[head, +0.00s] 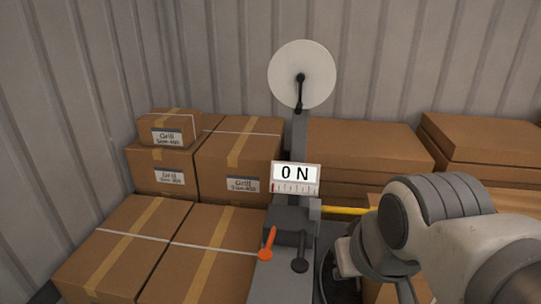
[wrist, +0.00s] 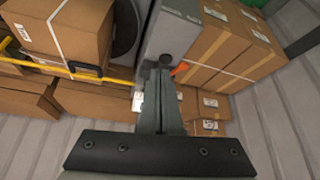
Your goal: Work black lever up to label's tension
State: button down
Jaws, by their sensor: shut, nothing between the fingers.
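The tension device is a grey upright post (head: 299,135) with a white round disc (head: 318,62) on top. Its display (head: 295,178) reads "0 N", with a small red-marked scale under it. The black lever (head: 302,264) sits on the grey base, right of an orange lever (head: 268,243). In the wrist view, my gripper (wrist: 160,80) is shut and empty, its fingers pointing at the device. A dark round knob, likely the black lever (wrist: 165,61), shows just beyond the fingertips. I cannot tell whether they touch. The orange lever (wrist: 180,68) is close beside them.
Labelled "Grill" boxes (head: 240,150) stand left of the device; their small print is hard to read. More cartons (head: 365,150) lie behind and right. A yellow bar (head: 345,210) runs right from the device. A corrugated wall (head: 200,60) closes the back.

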jog(key=shift+w+r, duration=0.1)
jog(key=w+a+m+g+y+p, duration=0.1)
jog(key=w+a+m+y+p, duration=0.15)
jog(key=w+p, duration=0.65)
jog(key=w+d+f+m+y, duration=0.1)
jog(key=w+f, duration=0.6)
jog(key=w, duration=0.7)
jog(key=shift+d+f+m+p, duration=0.2)
jog(key=shift+d+m+p, duration=0.35)
jog(key=shift+m, duration=0.7)
jog(key=shift+d+f+y, duration=0.1)
jog(key=shift+y, duration=0.15)
jog(key=f+b, duration=0.1)
jog(key=f, duration=0.1)
jog(key=s+f+b, duration=0.1)
jog(key=f+b, duration=0.1)
jog(key=s+f+b, duration=0.1)
jog(key=f+b, duration=0.1)
jog(key=shift+s+a, duration=0.1)
jog(key=shift+a, duration=0.2)
jog(key=f+b, duration=0.1)
jog(key=s+f+b, duration=0.1)
jog(key=shift+a+b, duration=0.15)
jog(key=shift+b, duration=0.25)
jog(key=shift+f, duration=0.1)
